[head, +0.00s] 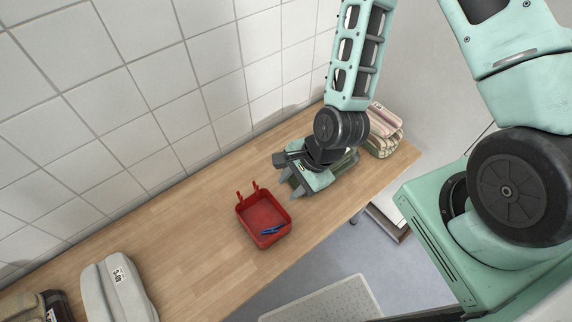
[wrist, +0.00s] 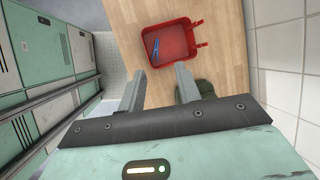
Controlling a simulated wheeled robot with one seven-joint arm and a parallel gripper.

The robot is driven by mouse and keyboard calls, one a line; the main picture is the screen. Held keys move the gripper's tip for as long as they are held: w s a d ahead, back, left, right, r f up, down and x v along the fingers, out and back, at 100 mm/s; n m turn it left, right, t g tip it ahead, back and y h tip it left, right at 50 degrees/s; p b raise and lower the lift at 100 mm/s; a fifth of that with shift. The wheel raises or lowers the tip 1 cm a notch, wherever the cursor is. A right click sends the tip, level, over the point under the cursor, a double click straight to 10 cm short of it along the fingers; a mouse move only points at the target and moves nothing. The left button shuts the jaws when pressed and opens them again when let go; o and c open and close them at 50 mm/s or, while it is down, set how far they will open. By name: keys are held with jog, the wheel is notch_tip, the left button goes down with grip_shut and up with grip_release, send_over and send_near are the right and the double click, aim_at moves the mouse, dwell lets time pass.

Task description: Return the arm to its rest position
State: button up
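My gripper (head: 289,187) is above the wooden counter, beside and to the right of a red bin in the head view. In the wrist view my gripper (wrist: 159,82) has its two fingers apart with nothing between them. The red bin (head: 264,213) stands on the counter; it also shows in the wrist view (wrist: 180,45) beyond the fingertips. A small blue item (head: 271,230) lies inside the bin, and it shows in the wrist view too (wrist: 155,50). My arm reaches over the counter from the right side.
Folded striped towels (head: 382,130) lie at the counter's right end, close to my wrist. A dark green thing (wrist: 203,88) is partly hidden behind a finger. A pale grey container (head: 117,290) stands at lower left. A tiled wall (head: 150,90) runs behind the wooden counter (head: 190,220).

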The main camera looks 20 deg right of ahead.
jog(key=s+r+n+g+h+b, duration=0.1)
jog(key=s+r+n+h+b, duration=0.3)
jog(key=n+b, duration=1.3)
jog(key=s+r+n, duration=0.4)
jog(key=n, duration=0.2)
jog(key=shift+s+a+r, duration=0.2)
jog(key=shift+s+a, duration=0.1)
